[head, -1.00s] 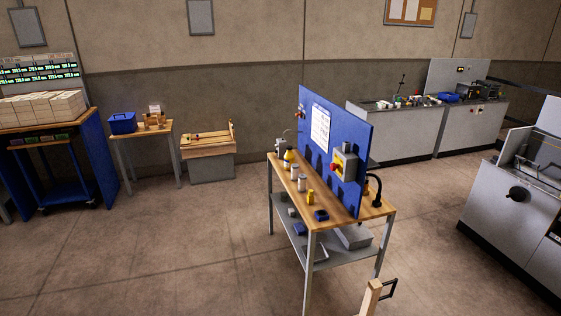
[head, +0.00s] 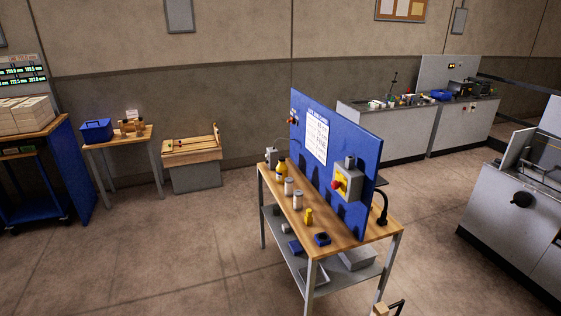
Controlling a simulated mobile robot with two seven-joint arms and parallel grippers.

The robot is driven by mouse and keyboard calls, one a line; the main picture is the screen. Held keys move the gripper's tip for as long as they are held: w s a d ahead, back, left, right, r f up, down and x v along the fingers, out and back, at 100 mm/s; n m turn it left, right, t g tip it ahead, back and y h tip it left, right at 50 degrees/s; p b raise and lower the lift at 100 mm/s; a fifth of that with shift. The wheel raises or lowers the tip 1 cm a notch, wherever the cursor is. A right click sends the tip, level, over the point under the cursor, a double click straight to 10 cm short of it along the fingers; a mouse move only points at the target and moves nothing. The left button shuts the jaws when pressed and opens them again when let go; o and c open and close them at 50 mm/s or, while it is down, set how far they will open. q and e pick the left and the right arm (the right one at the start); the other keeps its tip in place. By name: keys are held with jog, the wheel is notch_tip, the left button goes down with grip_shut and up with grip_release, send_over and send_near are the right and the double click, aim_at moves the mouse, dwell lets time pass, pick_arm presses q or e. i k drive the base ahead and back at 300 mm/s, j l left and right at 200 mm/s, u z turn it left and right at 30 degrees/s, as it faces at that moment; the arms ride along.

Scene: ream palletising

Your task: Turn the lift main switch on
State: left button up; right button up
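A grey switch box with a yellow plate and a red knob (head: 338,184) is mounted on the near right part of an upright blue panel (head: 340,135). It looks like the main switch; the knob's exact position is too small to tell. The panel stands along a wooden-topped workbench (head: 345,243) in the middle of the view. A white sheet with print (head: 316,138) is fixed to the panel left of the switch box.
Bottles and small items, including a yellow one (head: 308,217), stand on the bench. Floor left of the bench is clear.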

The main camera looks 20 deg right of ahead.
aim_at(335, 184)
jog(key=i+z, duration=0.15)
jog(key=i, duration=0.4)
jog(key=i+j+z, duration=0.15)
jog(key=i, duration=0.4)
jog(key=i+j+z, duration=0.2)
jog(key=i, duration=0.3)
jog(key=i+j+z, duration=0.15)
jog(key=i, duration=0.4)
jog(key=i+j+z, duration=0.25)
jog(key=z, duration=0.2)
jog(key=i+j+z, duration=0.65)
jog(key=j+z, duration=0.2)
jog(key=i+j+z, duration=0.15)
jog(key=j+z, duration=0.3)
jog(key=j, duration=0.2)
